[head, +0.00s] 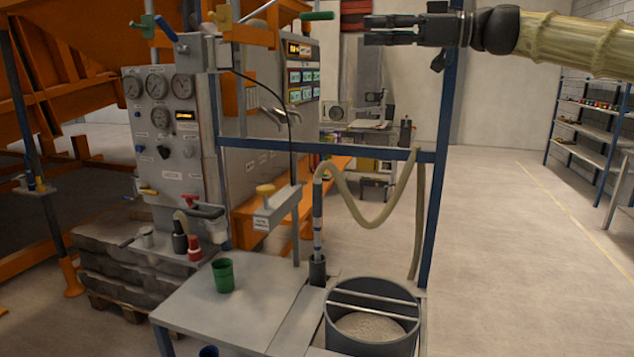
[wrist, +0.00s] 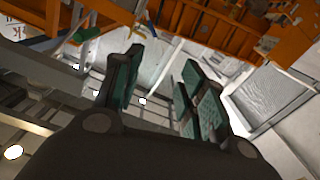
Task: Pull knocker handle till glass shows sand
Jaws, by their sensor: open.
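My gripper (head: 367,29) is open and empty, high up at the top of the head view, pointing left. A green-gripped handle (head: 317,16) sits just left of its fingertips, apart from them. In the wrist view my green-padded fingers (wrist: 160,88) are spread with nothing between them, and a green piece (wrist: 92,28), perhaps that handle, shows beyond them. I cannot tell for certain which handle is the knocker. A green cup (head: 223,276) stands upright on the small table; its inside is mostly hidden. I make out no clear glass.
A small grey table (head: 240,313) stands in front, with a round bin of sand (head: 370,326) at its right. A blue post (head: 440,160) rises below my gripper. A hose (head: 370,218) hangs from the crossbar. A gauge panel (head: 158,140) is left.

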